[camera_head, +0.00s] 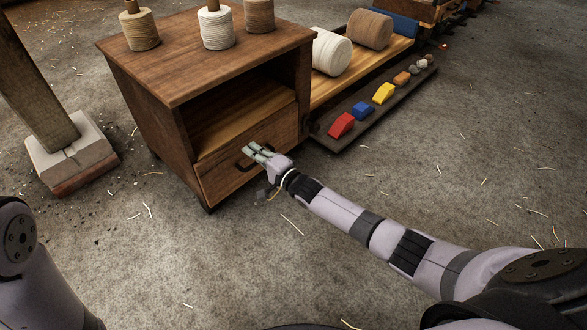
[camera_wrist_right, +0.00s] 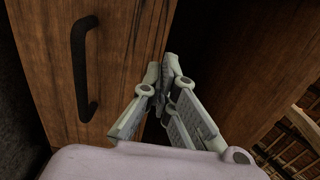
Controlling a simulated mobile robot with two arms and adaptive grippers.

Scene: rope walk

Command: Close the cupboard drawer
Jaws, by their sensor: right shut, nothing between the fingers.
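The wooden cupboard (camera_head: 190,57) stands at the upper left in the head view, with an open shelf space above its drawer. The drawer front (camera_head: 276,132) has a dark handle (camera_head: 240,162); the front (camera_wrist_right: 125,45) and handle (camera_wrist_right: 82,65) also fill the left of the right wrist view. The drawer looks nearly flush, but I cannot tell how large any gap is. My right gripper (camera_head: 253,150) is shut and empty at the drawer front, beside the handle. Its fingertips (camera_wrist_right: 166,75) are near the front's edge; contact is unclear. My left gripper is out of view.
Several twine spools (camera_head: 217,30) stand on the cupboard top. A low bench (camera_head: 366,67) with large rolls and a dark board (camera_head: 377,112) with coloured blocks extends rightward. A post on a concrete foot (camera_head: 72,153) stands left. The floor in front is clear except for straw.

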